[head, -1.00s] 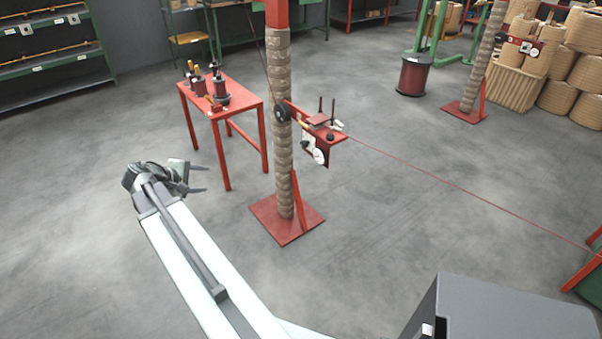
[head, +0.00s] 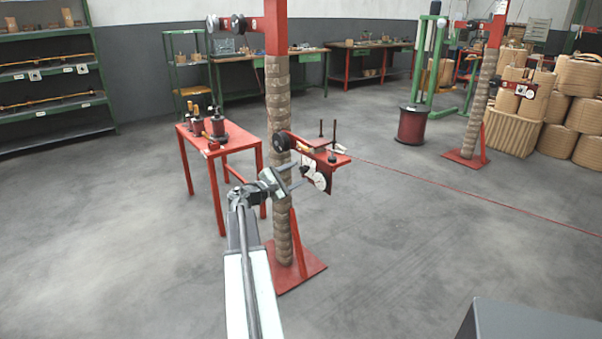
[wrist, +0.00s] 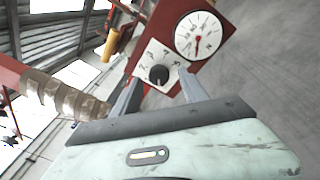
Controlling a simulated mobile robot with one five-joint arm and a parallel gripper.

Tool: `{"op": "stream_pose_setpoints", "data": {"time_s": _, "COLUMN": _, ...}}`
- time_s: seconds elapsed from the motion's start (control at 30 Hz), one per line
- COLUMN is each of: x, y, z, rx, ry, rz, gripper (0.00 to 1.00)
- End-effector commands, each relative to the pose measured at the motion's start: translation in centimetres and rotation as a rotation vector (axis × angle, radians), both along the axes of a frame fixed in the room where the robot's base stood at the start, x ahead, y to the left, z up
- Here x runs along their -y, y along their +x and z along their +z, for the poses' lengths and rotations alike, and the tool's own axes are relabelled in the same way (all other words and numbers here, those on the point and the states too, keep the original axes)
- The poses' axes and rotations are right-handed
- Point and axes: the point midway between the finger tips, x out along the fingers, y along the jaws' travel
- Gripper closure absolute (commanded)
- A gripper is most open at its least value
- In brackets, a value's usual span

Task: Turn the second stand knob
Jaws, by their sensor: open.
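The near stand (head: 279,105) is a wrapped column on a red base, with a red bracket (head: 318,148) carrying a panel. In the wrist view the red panel (wrist: 222,12) holds a black knob (wrist: 158,74) on a white numbered plate, beside a round white gauge (wrist: 199,36) with a red needle. My gripper (head: 297,175) is open in front of this panel. In the wrist view the knob appears between my two fingers; I cannot tell whether they touch it. A similar stand (head: 484,105) with its own panel is farther back at right. No label shows which stand is second.
A red table (head: 213,148) with several coil parts stands left of the near column. A thin red wire (head: 470,193) runs right from the bracket. Coil stacks (head: 530,90) and a red drum (head: 412,125) are farther back. The floor at front left is clear.

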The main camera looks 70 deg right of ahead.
Motion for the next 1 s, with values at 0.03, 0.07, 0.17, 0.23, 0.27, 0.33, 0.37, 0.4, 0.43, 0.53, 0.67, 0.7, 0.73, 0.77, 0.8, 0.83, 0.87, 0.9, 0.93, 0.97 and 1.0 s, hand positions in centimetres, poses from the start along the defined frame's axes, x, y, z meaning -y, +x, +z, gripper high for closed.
{"op": "stream_pose_setpoints", "data": {"time_s": 0.03, "x": 0.9, "y": -0.3, "z": 0.0, "rx": 0.0, "ry": 0.001, "rz": -0.002, "gripper": 0.49}}
{"op": "stream_pose_setpoints", "data": {"time_s": 0.07, "x": 1.2, "y": -0.4, "z": 0.0, "rx": 0.001, "ry": 0.0, "rz": -0.001, "gripper": 0.49}}
{"op": "stream_pose_setpoints", "data": {"time_s": 0.17, "x": 2.0, "y": -0.8, "z": 0.0, "rx": 0.001, "ry": 0.0, "rz": 0.0, "gripper": 0.49}}
{"op": "stream_pose_setpoints", "data": {"time_s": 0.23, "x": 2.3, "y": -1.0, "z": 0.0, "rx": 0.001, "ry": 0.0, "rz": -0.001, "gripper": 0.49}}
{"op": "stream_pose_setpoints", "data": {"time_s": 0.27, "x": 2.3, "y": -1.0, "z": 0.0, "rx": 0.001, "ry": 0.0, "rz": 0.001, "gripper": 0.49}}
{"op": "stream_pose_setpoints", "data": {"time_s": 0.33, "x": 2.3, "y": -1.0, "z": 0.0, "rx": 0.001, "ry": 0.0, "rz": 0.001, "gripper": 0.49}}
{"op": "stream_pose_setpoints", "data": {"time_s": 0.37, "x": 2.3, "y": -1.0, "z": 0.0, "rx": 0.001, "ry": 0.0, "rz": 0.001, "gripper": 0.49}}
{"op": "stream_pose_setpoints", "data": {"time_s": 0.4, "x": 2.3, "y": -1.0, "z": 0.0, "rx": 0.001, "ry": 0.0, "rz": 0.001, "gripper": 0.49}}
{"op": "stream_pose_setpoints", "data": {"time_s": 0.43, "x": 2.3, "y": -1.0, "z": 0.0, "rx": 0.001, "ry": 0.0, "rz": 0.001, "gripper": 0.49}}
{"op": "stream_pose_setpoints", "data": {"time_s": 0.53, "x": 2.3, "y": -1.0, "z": 0.0, "rx": 0.001, "ry": 0.0, "rz": 0.001, "gripper": 0.68}}
{"op": "stream_pose_setpoints", "data": {"time_s": 0.67, "x": 2.2, "y": -0.9, "z": -0.1, "rx": 0.002, "ry": 0.0, "rz": 0.001, "gripper": 1.0}}
{"op": "stream_pose_setpoints", "data": {"time_s": 0.7, "x": 2.2, "y": -0.9, "z": -0.1, "rx": 0.003, "ry": 0.001, "rz": 0.001, "gripper": 1.0}}
{"op": "stream_pose_setpoints", "data": {"time_s": 0.73, "x": 3.2, "y": -0.8, "z": -0.1, "rx": 0.002, "ry": 0.0, "rz": 0.0, "gripper": 1.0}}
{"op": "stream_pose_setpoints", "data": {"time_s": 0.77, "x": 2.8, "y": -0.9, "z": -0.1, "rx": 0.003, "ry": 0.0, "rz": 0.001, "gripper": 1.0}}
{"op": "stream_pose_setpoints", "data": {"time_s": 0.8, "x": 2.6, "y": -0.9, "z": -0.1, "rx": 0.004, "ry": -0.001, "rz": 0.002, "gripper": 1.0}}
{"op": "stream_pose_setpoints", "data": {"time_s": 0.83, "x": 2.5, "y": -0.8, "z": -0.1, "rx": 0.005, "ry": -0.002, "rz": 0.003, "gripper": 1.0}}
{"op": "stream_pose_setpoints", "data": {"time_s": 0.87, "x": 2.4, "y": -0.8, "z": -0.1, "rx": 0.009, "ry": -0.004, "rz": 0.003, "gripper": 1.0}}
{"op": "stream_pose_setpoints", "data": {"time_s": 0.9, "x": 2.3, "y": -0.8, "z": -0.1, "rx": 0.014, "ry": -0.007, "rz": 0.004, "gripper": 1.0}}
{"op": "stream_pose_setpoints", "data": {"time_s": 0.93, "x": 2.2, "y": -0.8, "z": -0.1, "rx": 0.019, "ry": -0.01, "rz": 0.003, "gripper": 1.0}}
{"op": "stream_pose_setpoints", "data": {"time_s": 0.97, "x": 2.2, "y": -0.8, "z": -0.1, "rx": 0.026, "ry": -0.015, "rz": 0.003, "gripper": 1.0}}
{"op": "stream_pose_setpoints", "data": {"time_s": 1.0, "x": 2.2, "y": -0.8, "z": -0.2, "rx": 0.038, "ry": -0.022, "rz": 0.003, "gripper": 1.0}}
